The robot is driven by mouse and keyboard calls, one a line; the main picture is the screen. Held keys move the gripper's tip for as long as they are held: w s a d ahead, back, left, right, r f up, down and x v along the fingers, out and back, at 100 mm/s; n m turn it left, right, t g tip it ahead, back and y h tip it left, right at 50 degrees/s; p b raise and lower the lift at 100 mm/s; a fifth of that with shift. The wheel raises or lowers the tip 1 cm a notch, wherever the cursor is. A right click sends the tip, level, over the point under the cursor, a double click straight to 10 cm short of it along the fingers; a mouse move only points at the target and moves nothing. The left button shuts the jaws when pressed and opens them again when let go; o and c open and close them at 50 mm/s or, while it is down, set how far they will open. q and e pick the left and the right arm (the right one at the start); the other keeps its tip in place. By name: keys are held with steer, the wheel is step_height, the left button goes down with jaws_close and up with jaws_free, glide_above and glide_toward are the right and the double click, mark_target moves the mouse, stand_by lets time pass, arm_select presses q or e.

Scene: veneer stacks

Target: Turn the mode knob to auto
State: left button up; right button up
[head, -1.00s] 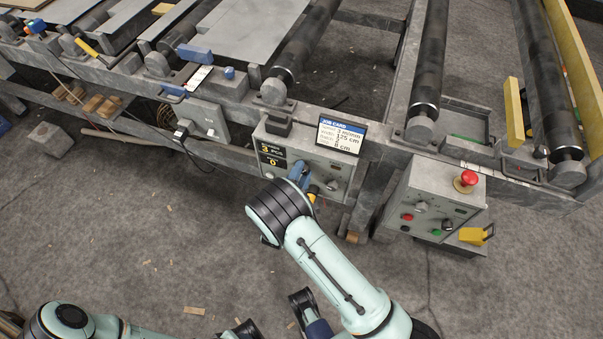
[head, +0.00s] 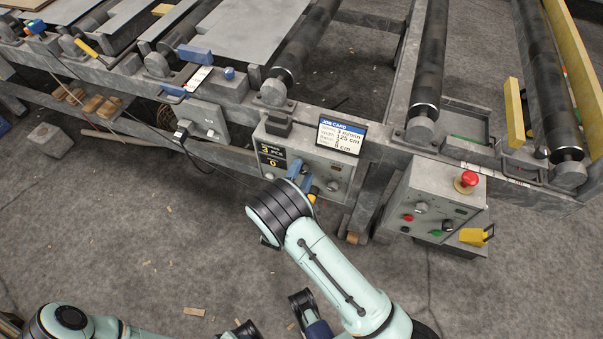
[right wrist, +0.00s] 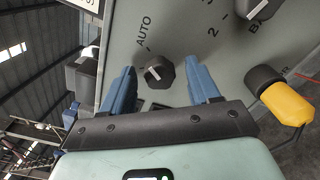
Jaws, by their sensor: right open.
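The grey control panel (head: 335,172) hangs on the machine frame. In the right wrist view, a black knob (right wrist: 157,72) with a white pointer mark sits on the panel face (right wrist: 185,40), just below the printed word AUTO. The pointer lies at a slant to the AUTO tick. My right gripper (head: 304,179) is at the panel with its blue fingers open. In the right wrist view the open gripper (right wrist: 162,80) has one finger on each side of the knob, with gaps visible; depth is unclear. Left gripper jaws are not clear at the bottom edge.
A second black knob (right wrist: 258,12) is near a "2" mark. A yellow part with a black cap (right wrist: 287,102) is right of the fingers. A job card (head: 340,135) tops the panel. Another box (head: 435,205) has a red mushroom button (head: 466,180). Open floor lies in front.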

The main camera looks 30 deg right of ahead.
steer(key=v, duration=1.3)
steer(key=shift+a, duration=0.2)
steer(key=shift+s, duration=0.1)
